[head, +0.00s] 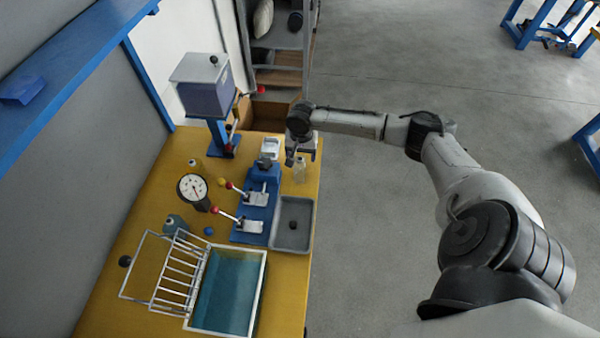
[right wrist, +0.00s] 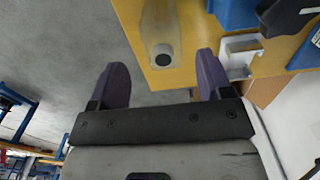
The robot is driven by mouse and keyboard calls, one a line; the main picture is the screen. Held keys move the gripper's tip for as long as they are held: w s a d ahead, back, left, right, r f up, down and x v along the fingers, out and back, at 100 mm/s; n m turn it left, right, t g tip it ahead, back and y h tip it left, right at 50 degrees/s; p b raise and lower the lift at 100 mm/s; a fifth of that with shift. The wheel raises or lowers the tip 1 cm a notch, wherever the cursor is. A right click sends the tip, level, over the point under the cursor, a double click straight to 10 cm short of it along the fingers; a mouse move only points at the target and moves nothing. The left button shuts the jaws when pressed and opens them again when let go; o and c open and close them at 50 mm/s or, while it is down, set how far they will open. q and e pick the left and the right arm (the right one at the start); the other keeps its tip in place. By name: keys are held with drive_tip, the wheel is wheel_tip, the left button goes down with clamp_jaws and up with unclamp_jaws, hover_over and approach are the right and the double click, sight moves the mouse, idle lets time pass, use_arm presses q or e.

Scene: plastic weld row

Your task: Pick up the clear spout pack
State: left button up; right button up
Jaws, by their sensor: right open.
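In the right wrist view the clear pack (right wrist: 160,18) shows with a dark round cap facing the camera. My right gripper (head: 294,160) is beside and just above the pack in the head view. In the right wrist view its two purple fingers (right wrist: 162,62) are spread apart, with the pack beyond their tips, roughly in line with the gap. Nothing is held. My left gripper is not in view.
The yellow bench (head: 150,225) holds a blue clamp fixture (head: 262,178), a grey tray (head: 305,210), a water tank with a white rack (head: 264,285), a dial gauge (head: 193,188) and a lever press (head: 205,92). A white holder (right wrist: 238,52) is close to the right finger. Open floor lies right.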

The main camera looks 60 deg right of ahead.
sight(300, 164)
drive_tip(key=shift+w+a+f+b, duration=0.15)
drive_tip(key=shift+f+b, duration=0.1)
drive_tip(key=shift+f, duration=1.15)
drive_tip(key=shift+s+a+f+b, duration=0.15)
drive_tip(key=shift+f+b, duration=0.1)
drive_tip(key=shift+f, duration=1.1)
drive_tip(key=shift+w, duration=0.1)
drive_tip(key=c, duration=1)
